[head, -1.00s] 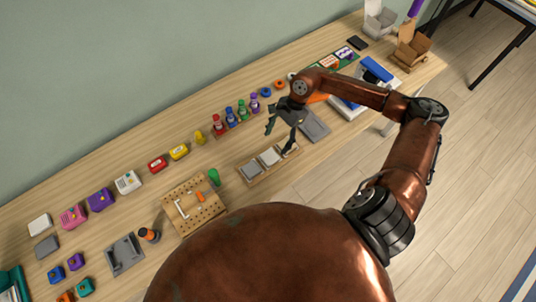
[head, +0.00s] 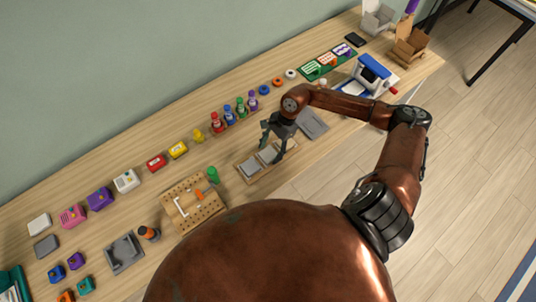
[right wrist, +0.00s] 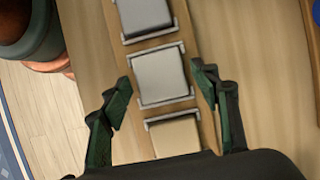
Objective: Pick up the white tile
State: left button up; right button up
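A pale grey-white square tile (right wrist: 160,78) lies in the middle frame of a wooden holder (right wrist: 209,128), in the right wrist view. A greyer tile (right wrist: 144,14) lies in the frame above it. The frame below shows a beige surface (right wrist: 177,138); I cannot tell whether that is a tile or bare wood. My right gripper (right wrist: 163,84) is open and empty, with one finger on each side of the middle tile. In the head view my right gripper (head: 271,146) is over the holder (head: 247,178) and partly hides it. My left gripper is out of view.
Coloured bottles (head: 228,116) stand behind my right gripper. The bench's front edge is close to the holder.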

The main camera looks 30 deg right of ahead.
jog(key=c, duration=0.9)
jog(key=shift+c, duration=0.2)
